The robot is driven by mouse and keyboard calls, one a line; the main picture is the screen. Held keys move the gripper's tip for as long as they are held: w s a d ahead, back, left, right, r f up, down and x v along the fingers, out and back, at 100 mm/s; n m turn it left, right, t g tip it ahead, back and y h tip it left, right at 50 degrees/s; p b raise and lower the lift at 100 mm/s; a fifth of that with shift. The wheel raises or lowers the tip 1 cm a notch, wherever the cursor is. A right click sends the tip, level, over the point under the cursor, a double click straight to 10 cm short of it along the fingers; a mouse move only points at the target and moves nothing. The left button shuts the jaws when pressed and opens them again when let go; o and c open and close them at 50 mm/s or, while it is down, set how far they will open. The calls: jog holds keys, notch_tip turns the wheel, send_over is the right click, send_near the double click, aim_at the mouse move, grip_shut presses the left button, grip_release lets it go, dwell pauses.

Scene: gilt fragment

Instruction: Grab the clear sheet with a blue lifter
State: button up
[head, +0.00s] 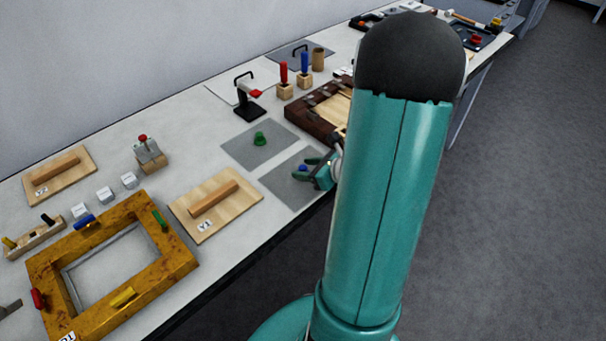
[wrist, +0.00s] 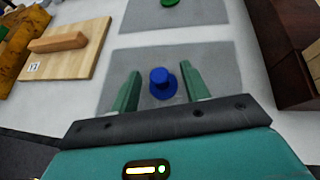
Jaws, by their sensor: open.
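The clear sheet (wrist: 216,68) is a grey, see-through square lying flat on the white table. It also shows in the head view (head: 285,184). Its blue lifter (wrist: 162,84) is a round knob on a wider base, standing near the middle of the sheet; the lifter shows in the head view (head: 303,168) beside my gripper. My gripper (wrist: 158,78) is open and empty, with one green finger on each side of the blue lifter. I cannot tell whether the fingers touch it. My arm hides part of the table in the head view.
A second grey sheet with a green lifter (head: 260,139) lies just behind. A wooden board with a handle (head: 213,207) is to the left, and a gilt frame (head: 172,254) farther left. A dark wooden frame (head: 309,119) stands to the right. The table's front edge is close.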

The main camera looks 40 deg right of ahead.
grip_shut()
jog(key=shift+r, duration=0.2)
